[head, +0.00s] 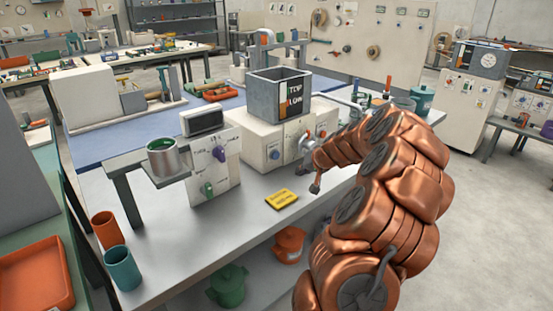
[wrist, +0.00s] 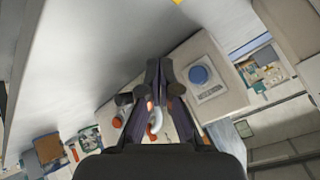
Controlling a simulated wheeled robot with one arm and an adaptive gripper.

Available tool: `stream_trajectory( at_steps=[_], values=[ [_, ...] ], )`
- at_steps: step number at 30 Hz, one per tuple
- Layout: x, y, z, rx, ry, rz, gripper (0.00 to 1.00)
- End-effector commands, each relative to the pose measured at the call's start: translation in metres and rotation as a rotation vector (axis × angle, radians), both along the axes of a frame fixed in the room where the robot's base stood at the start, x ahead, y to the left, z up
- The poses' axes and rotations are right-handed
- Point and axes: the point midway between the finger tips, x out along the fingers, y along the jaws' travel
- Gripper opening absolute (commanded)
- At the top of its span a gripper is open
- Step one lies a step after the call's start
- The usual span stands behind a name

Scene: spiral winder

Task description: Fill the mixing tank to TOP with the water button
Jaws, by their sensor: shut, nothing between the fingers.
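The mixing tank (head: 263,101) is an open grey box on a white machine base (head: 262,143). A round blue button (head: 275,154) sits on the base's front. In the wrist view a round blue button (wrist: 198,75) on a pale plate lies just right of my gripper (wrist: 161,72), apart from it in the picture. The plate's lettering is too small to read. My gripper is shut and empty, its dark fingers together. In the head view my copper arm reaches to the base's right front.
A panel with blue and green knobs (head: 220,172) stands left of the base, beside a can of green liquid (head: 162,158). A yellow block (head: 282,199) lies on the bench front. Orange (head: 104,229) and teal (head: 122,268) cups stand at the left. Pipes and red parts crowd the base's right side.

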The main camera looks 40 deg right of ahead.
Motion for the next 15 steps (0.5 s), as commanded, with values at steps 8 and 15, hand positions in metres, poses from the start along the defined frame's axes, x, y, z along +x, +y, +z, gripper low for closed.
stream_trajectory(
  at_steps=[8,15],
  values=[
    [0.001,0.0,0.001,-0.001,0.0,0.001,0.0],
    [0.013,0.0,0.002,-0.001,0.001,0.002,0.0]
  ],
)
